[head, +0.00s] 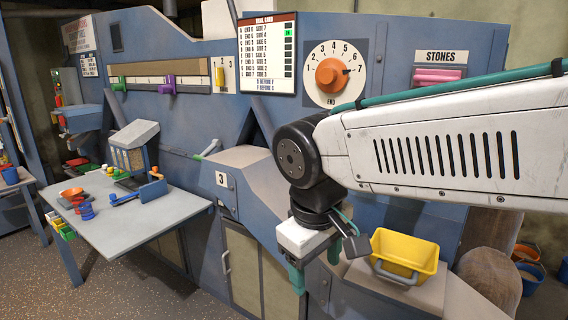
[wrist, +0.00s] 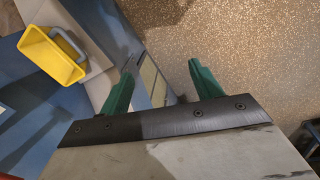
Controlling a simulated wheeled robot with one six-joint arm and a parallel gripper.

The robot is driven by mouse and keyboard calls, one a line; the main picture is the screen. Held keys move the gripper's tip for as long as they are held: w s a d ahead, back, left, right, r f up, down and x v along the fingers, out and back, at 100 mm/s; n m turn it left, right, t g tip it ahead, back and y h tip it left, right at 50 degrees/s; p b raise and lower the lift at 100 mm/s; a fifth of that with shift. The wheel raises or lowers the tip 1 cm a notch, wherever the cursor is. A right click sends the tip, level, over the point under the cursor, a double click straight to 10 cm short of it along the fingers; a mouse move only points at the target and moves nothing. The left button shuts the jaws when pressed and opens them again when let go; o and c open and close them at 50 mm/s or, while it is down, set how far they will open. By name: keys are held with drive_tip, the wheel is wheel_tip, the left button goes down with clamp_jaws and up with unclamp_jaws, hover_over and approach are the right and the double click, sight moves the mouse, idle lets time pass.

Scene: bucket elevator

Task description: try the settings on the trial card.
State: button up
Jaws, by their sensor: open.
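The trial card (head: 267,54) is on the blue machine wall, with several lettered rows naming END and SIDE settings; a small green mark shows near its top right. The orange END dial (head: 331,75) sits on a white numbered plate right of the card; its pointer seems to be toward the 7. A slider scale with a green slider (head: 118,84) and a purple slider (head: 168,85) is left of the card. My gripper (head: 315,272) hangs below the dial, left of the yellow bucket. In the wrist view its green fingers (wrist: 160,88) are apart with nothing between them.
The yellow bucket (head: 405,256) with a grey handle stands on a ledge; it also shows in the wrist view (wrist: 52,55). A pink handle (head: 437,75) is under the STONES sign (head: 440,57). A grey table (head: 128,222) with small coloured parts stands left. Speckled floor (head: 125,285) is clear in front.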

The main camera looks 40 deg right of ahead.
drive_tip(key=w+d+r+n+g+h, duration=0.1)
drive_tip(key=w+d+r+n+h, duration=0.2)
drive_tip(key=w+d+n+h, duration=1)
drive_tip(key=w+d+f+n+t+h, duration=0.1)
drive_tip(key=w+d+n+t, duration=0.3)
drive_tip(key=w, duration=0.5)
drive_tip(key=w+d+n+t+h, duration=0.1)
drive_tip(key=w+d+n+t, duration=0.1)
drive_tip(key=w+d, duration=0.85)
drive_tip(key=d, duration=0.2)
drive_tip(key=shift+w, duration=0.4)
drive_tip(key=shift+d, duration=0.1)
